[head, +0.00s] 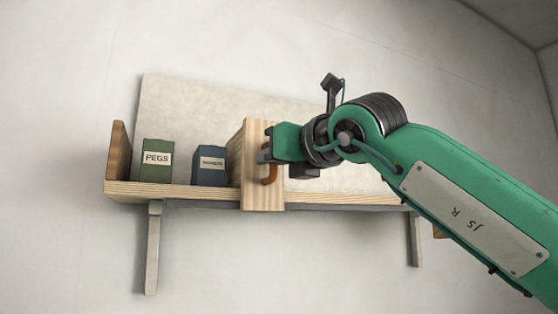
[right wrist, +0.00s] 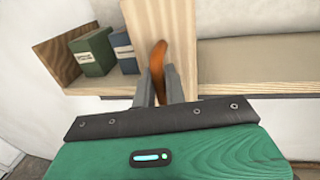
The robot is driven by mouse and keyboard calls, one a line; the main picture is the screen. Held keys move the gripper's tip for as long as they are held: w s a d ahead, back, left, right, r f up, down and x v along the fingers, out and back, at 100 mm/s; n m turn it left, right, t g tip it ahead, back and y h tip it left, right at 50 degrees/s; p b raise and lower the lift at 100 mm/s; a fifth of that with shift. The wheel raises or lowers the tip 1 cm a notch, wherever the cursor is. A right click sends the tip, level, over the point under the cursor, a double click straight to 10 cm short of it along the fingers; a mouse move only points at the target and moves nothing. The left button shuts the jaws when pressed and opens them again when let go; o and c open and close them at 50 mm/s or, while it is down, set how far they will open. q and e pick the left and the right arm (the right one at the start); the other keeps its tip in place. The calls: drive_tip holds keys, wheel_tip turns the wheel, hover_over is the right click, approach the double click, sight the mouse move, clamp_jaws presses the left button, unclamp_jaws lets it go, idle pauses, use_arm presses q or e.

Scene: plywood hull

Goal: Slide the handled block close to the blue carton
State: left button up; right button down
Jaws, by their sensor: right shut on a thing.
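The handled block (head: 258,197) is a tall pale wooden block with an orange-brown handle (head: 271,172) on its front face. It stands upright at the front of the wall shelf. The blue carton (head: 209,166) stands just left of the block, with a small gap or none; I cannot tell which. My right gripper (head: 267,157) reaches in from the right and is shut on the handle. In the right wrist view its fingers (right wrist: 166,88) close around the lower part of the handle (right wrist: 158,57). My left gripper is not in view.
The wooden shelf (head: 340,199) sits on two brackets, with a pale back panel and an upright end board (head: 118,157) at left. A green carton labelled PEGS (head: 157,173) stands left of the blue carton. The shelf right of the block looks clear.

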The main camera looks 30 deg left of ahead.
drive_tip(key=shift+r, duration=0.15)
drive_tip(key=c, duration=1.5)
unclamp_jaws()
drive_tip(key=shift+c, duration=0.2)
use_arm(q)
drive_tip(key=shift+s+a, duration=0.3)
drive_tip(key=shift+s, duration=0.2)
use_arm(e)
drive_tip(key=shift+a, duration=0.1)
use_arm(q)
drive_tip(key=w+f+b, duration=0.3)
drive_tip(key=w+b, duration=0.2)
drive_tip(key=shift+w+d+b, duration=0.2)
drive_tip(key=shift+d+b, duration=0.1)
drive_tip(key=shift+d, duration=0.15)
use_arm(e)
drive_tip(key=v, duration=1.4)
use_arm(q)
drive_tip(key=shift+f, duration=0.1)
use_arm(e)
drive_tip(key=shift+w, duration=0.1)
